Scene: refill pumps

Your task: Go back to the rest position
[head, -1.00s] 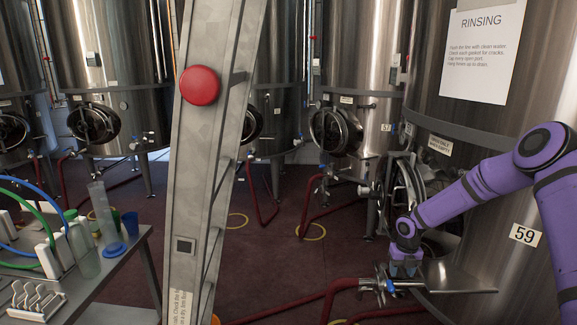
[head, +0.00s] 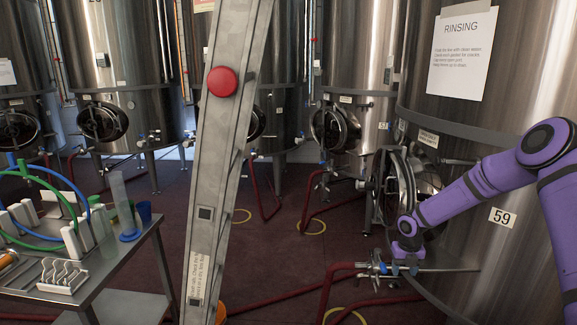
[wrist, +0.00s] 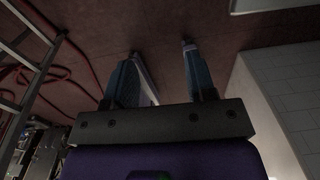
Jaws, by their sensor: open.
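My purple arm reaches in from the right in the head view, in front of the steel tank marked 59. My gripper (head: 404,268) points down beside the tank's low pipe and valve fitting (head: 380,268); from this view I cannot tell whether it touches the fitting. In the wrist view my gripper (wrist: 160,75) shows its two dark blue fingers apart with nothing between them. Dark red floor shows beyond the fingertips.
A steel table (head: 110,275) with bottles, a cylinder and coloured hoses is at left. Several tanks line the back. Red hoses (head: 325,290) cross the floor.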

